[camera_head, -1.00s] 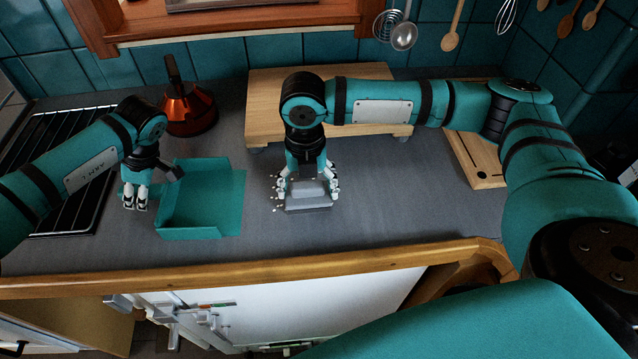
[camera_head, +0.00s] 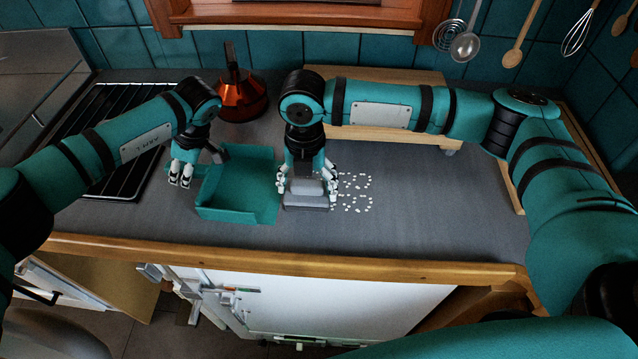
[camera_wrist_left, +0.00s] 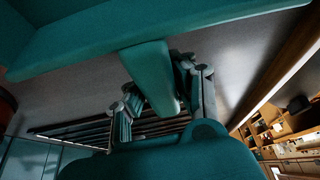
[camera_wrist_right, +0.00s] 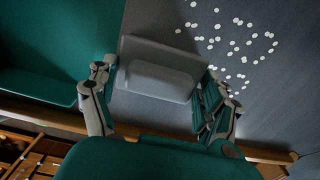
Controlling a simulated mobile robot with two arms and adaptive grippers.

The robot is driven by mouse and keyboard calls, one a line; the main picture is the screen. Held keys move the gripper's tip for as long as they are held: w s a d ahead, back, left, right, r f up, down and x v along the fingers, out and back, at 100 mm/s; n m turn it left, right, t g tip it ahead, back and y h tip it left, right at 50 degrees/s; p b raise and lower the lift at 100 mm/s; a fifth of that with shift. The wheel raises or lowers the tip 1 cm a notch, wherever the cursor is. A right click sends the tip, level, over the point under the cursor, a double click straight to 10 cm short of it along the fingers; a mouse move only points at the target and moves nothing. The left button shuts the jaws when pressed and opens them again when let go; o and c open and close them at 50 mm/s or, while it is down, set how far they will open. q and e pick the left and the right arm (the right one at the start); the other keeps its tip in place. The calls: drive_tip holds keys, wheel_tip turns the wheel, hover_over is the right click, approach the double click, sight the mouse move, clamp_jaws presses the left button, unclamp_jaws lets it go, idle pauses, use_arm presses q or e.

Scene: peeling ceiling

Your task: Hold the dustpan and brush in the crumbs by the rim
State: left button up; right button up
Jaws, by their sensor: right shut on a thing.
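The teal dustpan (camera_head: 235,211) lies on the grey counter, its tray also filling the left of the right wrist view (camera_wrist_right: 50,60). My left gripper (camera_head: 181,174) is at its left side; in the left wrist view its fingers stand on both sides of the teal handle (camera_wrist_left: 150,75), and I cannot tell whether they grip it. My right gripper (camera_head: 306,190) is shut on the grey brush (camera_wrist_right: 155,75), close beside the dustpan's right edge. The white crumbs (camera_head: 352,192) lie scattered in loose rings on the counter, right of the brush.
An orange-red kettle (camera_head: 240,98) stands behind the dustpan. A black hob grate (camera_head: 125,180) is at the left. A wooden board (camera_head: 400,140) stands behind my right arm. The wooden counter edge (camera_head: 280,254) runs along the front. The counter right of the crumbs is clear.

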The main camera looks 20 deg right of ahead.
drive_tip(key=shift+a+r, duration=0.1)
drive_tip(key=shift+r, duration=3.95)
wheel_tip(320, 180, down, 4)
drive_tip(key=shift+f, duration=0.2)
wheel_tip(320, 180, down, 3)
drive_tip(key=shift+r, duration=0.15)
drive_tip(key=s+d, duration=0.1)
drive_tip(key=d, duration=0.3)
drive_tip(key=s+d, duration=0.2)
drive_tip(key=d, duration=0.2)
drive_tip(key=s+d, duration=0.2)
drive_tip(key=d, duration=0.3)
drive_tip(key=shift+s+r, duration=0.1)
drive_tip(key=shift+s, duration=0.05)
drive_tip(key=o, duration=1)
drive_tip(key=c, duration=1)
